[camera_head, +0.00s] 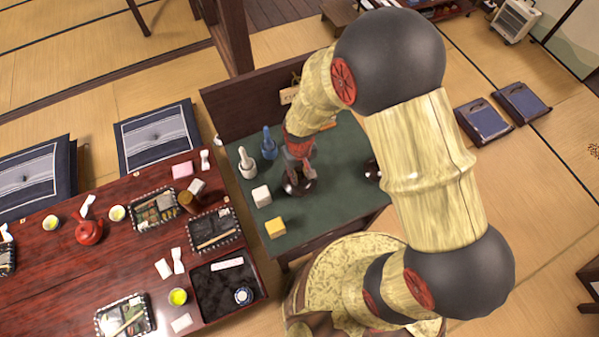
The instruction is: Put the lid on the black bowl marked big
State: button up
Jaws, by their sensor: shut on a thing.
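My gripper (298,176) points down over the green table top (330,212) and is shut on a dark, shiny round thing (292,190) that looks like the lid. I cannot tell whether it touches anything below, and a bowl under it cannot be made out. Another dark round thing (373,169), perhaps a bowl, stands to the right, mostly hidden behind my arm.
A white block (261,196) and a yellow block (276,228) lie nearer. A raised board (262,97) edges the back. A red-brown dining table (125,258) adjoins at left.

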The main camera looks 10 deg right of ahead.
jog(key=o, duration=1.1)
jog(key=shift+o, duration=0.8)
jog(key=shift+o, duration=1.4)
jog(key=shift+r, duration=0.15)
jog(key=shift+r+p, duration=2.2)
jog(key=shift+r, duration=0.7)
jog(key=shift+c, duration=1.2)
